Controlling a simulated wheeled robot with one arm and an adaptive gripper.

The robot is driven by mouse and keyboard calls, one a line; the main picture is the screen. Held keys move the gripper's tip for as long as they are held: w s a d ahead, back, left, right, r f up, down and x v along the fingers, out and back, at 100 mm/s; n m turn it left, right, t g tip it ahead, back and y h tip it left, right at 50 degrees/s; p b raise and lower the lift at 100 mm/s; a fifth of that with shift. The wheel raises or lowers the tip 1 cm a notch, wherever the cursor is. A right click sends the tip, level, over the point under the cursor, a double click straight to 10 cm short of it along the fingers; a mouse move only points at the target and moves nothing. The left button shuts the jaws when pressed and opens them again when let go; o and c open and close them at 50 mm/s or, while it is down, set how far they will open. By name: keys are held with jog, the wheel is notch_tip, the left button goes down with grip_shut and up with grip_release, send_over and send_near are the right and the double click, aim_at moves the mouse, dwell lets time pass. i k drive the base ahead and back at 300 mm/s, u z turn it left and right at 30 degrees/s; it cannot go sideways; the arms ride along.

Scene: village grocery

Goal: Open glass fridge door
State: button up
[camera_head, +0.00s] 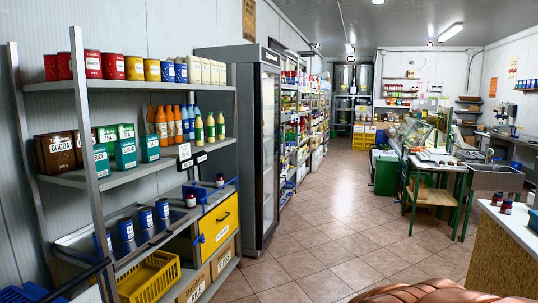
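A tall grey fridge (229,85) stands just past the shelf rack, left of the aisle. Its glass door (268,140) faces the aisle and is seen at a steep angle. The door has a dark frame and looks shut. Its handle is too small to make out. My gripper is not in view, so its state and its distance from the door do not show.
The tiled floor (330,235) before the fridge is clear. A counter (509,245) stands at the right.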

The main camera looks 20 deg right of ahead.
aim_at(261, 240)
jog(key=z, duration=0.3)
jog(key=i, duration=0.85)
jog(key=z, duration=0.8)
jog(key=i, duration=1.7)
jog(key=z, duration=0.35)
jog(key=i, duration=1.7)
jog(key=u, duration=0.65)
jog(key=i, duration=1.7)
jog(key=u, duration=0.8)
